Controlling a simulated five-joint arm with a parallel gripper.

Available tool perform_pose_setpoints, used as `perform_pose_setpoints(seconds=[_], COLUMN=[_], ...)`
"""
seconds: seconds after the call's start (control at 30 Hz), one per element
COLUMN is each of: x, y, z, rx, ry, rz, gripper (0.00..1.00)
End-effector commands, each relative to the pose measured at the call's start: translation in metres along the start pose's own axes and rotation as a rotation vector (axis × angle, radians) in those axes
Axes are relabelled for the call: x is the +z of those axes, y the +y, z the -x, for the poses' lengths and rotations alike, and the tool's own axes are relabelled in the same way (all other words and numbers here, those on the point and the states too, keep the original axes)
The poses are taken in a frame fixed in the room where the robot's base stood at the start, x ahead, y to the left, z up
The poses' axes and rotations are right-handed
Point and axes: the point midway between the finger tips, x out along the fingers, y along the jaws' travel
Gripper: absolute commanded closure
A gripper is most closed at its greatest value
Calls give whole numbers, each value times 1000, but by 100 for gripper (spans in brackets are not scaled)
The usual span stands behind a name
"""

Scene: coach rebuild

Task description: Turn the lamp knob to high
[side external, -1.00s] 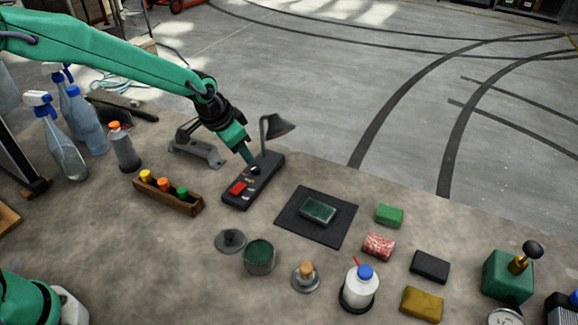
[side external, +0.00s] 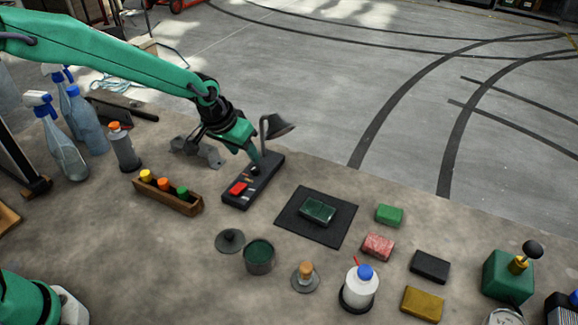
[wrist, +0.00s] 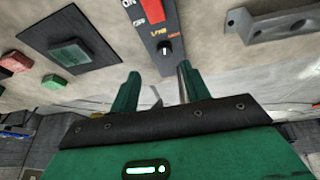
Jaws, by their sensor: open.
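The desk lamp's dark base (side external: 237,203) lies on the bench, with its grey shade (side external: 279,128) on a stem at the far end. In the wrist view the lamp knob (wrist: 166,48) is a small black dial with a white mark, beside orange lettering on the dark panel. A red switch (side external: 238,188) sits nearer the base's front end. My gripper (side external: 255,160) is over the far part of the base. In the wrist view its two green fingers (wrist: 158,72) are apart and empty, with the knob just beyond the tips. Contact cannot be told.
A wooden box of colored-capped bottles (side external: 168,198) stands left of the lamp. A grey metal bracket (side external: 197,150) lies behind it on the left. A dark mat (side external: 290,222) with a green block lies to the right. Spray bottles (side external: 62,148) stand at far left.

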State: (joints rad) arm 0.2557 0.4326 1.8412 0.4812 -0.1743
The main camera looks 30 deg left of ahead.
Motion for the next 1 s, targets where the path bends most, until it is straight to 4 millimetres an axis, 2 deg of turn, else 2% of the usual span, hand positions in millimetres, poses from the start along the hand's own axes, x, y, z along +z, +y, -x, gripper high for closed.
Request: perform_pose_setpoints(seconds=[0.27, 0.8, 1.0], x=[0, -1, -1], y=[-1, -5, -6], z=[-8, -63, -75], rx=[-1, -4, -4], ry=[0, -1, 1], rz=[-2, -3, -3], gripper=[53, 53, 53])
